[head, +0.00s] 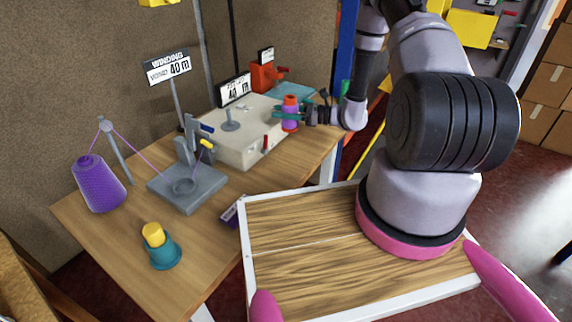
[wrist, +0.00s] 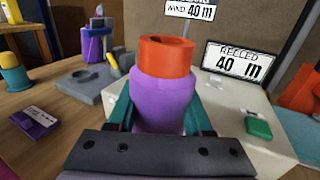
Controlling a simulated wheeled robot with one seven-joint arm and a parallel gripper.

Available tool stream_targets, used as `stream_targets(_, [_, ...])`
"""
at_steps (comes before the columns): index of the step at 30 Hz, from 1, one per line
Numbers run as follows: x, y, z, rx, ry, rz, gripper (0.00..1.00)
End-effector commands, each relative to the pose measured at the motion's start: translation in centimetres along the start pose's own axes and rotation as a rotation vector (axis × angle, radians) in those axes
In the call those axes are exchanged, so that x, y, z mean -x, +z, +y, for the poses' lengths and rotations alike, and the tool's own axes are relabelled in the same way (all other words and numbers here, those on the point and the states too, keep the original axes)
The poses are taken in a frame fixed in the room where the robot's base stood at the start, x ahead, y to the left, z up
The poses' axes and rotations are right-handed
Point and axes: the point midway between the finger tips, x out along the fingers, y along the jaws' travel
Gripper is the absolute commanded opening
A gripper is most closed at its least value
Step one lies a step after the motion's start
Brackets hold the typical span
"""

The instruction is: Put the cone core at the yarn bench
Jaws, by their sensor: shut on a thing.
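My gripper (head: 290,114) is shut on a purple cylinder with a hollow orange top, which looks like the cone core (head: 290,100). In the wrist view the core (wrist: 163,102) stands upright between the teal fingers (wrist: 156,115). Its lower end is hidden by the gripper. The wooden yarn bench (head: 110,235) runs along the wall. The core is at the bench's far right part, in front of the pale winder box (head: 240,150); I cannot tell whether it touches anything beneath.
On the bench stand a purple yarn cone (head: 98,185), a grey winding stand (head: 187,190), a teal-and-yellow piece (head: 162,248), a small purple box (head: 232,212), sign boards (head: 167,68) and a red device (head: 264,77). The bench's front left is partly clear. My wood-topped deck is close beside it.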

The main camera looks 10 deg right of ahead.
Motion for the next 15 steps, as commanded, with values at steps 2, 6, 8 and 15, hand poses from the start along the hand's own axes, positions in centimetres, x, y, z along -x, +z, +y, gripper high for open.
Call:
stream_targets(2, [0.5,-0.7,0.8,0.0,0.056,-0.001,0.0])
stream_targets(6, [0.9,-1.6,1.6,0.0,0.111,-0.001,0.0])
stream_targets(8, [0.9,-2.5,1.8,-0.002,0.119,-0.001,0.0])
stream_targets(15, [0.9,-6.5,1.8,-0.001,0.119,-0.002,0.0])
